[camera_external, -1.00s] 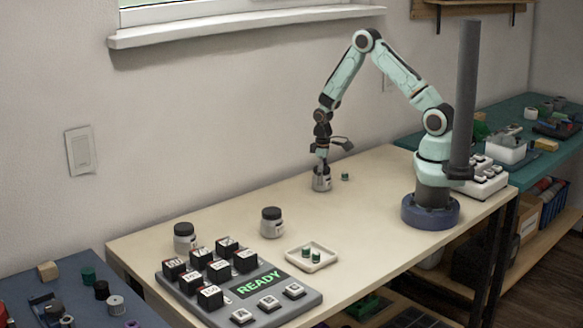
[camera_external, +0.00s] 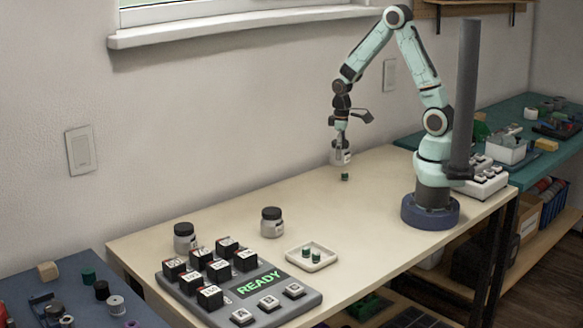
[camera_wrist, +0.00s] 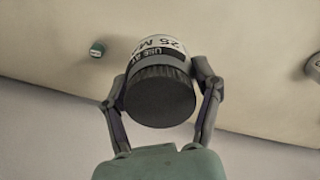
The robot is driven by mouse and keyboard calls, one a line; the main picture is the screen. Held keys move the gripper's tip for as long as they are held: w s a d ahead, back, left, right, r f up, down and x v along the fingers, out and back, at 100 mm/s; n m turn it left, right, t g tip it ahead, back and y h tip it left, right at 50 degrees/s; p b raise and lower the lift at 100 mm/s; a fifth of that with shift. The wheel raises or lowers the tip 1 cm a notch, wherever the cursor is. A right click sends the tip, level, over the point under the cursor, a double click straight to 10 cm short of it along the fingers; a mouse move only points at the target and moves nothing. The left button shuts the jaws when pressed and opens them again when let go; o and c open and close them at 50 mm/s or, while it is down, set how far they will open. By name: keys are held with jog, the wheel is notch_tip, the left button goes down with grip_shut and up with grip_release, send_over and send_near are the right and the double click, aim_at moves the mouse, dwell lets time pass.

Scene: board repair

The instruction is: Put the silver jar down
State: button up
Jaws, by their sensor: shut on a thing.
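The silver jar (camera_external: 341,157), with a dark lid and a printed label, is held in my gripper (camera_external: 341,148) above the back part of the cream table. In the wrist view my gripper (camera_wrist: 162,88) has one finger on each side of the jar (camera_wrist: 160,70), around its dark ribbed lid (camera_wrist: 160,98). The jar looks upright and clear of the table in the external view.
A small green piece (camera_external: 344,177) stands on the table just below the held jar. Two similar jars stand further left, one near the middle (camera_external: 271,222) and one behind the button board (camera_external: 185,237). A white tray (camera_external: 291,261) holds green pieces. The table's centre is clear.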

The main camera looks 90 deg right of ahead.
jog(key=s+a+r, duration=0.3)
jog(key=s+a, duration=0.1)
jog(key=s, duration=0.3)
jog(key=w+a+r+n, duration=0.2)
jog(key=w+a+r, duration=0.15)
jog(key=w, duration=0.25)
jog(key=w+a+r+n, duration=0.2)
jog(key=w+a+r, duration=0.1)
jog(key=w+a, duration=0.3)
notch_tip(320, 180, up, 9)
jog(key=w+a+m, duration=0.2)
jog(key=w+a, duration=0.1)
jog(key=n, duration=0.7)
send_over(323, 222)
notch_tip(323, 222, down, 20)
jog(key=f, duration=0.1)
notch_tip(323, 222, down, 7)
jog(key=shift+a, duration=0.1)
